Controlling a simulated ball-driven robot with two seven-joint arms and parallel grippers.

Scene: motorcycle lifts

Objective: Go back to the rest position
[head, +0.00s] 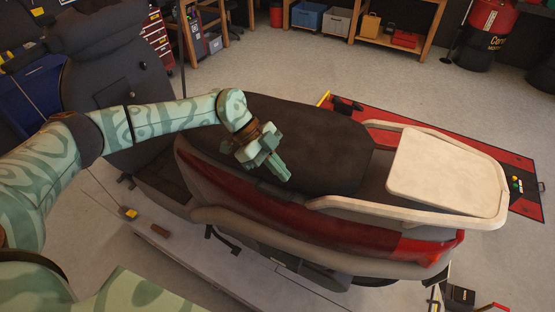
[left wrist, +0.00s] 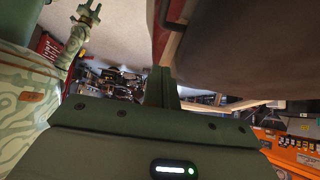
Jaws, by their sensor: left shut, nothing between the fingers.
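My left gripper (head: 284,174) is over the dark seat (head: 300,140) of a red and grey scooter in the head view. Its fingers are together with nothing between them. The left wrist view shows the same shut fingers (left wrist: 162,88) beside a dark rounded surface (left wrist: 255,50). My left arm stretches in from the left edge of the head view. In the left wrist view, another green patterned arm with a small forked gripper (left wrist: 88,14) shows at the upper left. Its two fingers look apart and empty. That right gripper does not show in the head view.
The scooter's cream rear rack (head: 447,175) is to the right of the seat. The scooter stands on a grey lift (head: 165,235). Behind it are a red mat (head: 430,143), a wooden shelf (head: 385,40) and a red and black drum (head: 487,35). Grey floor is open between them.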

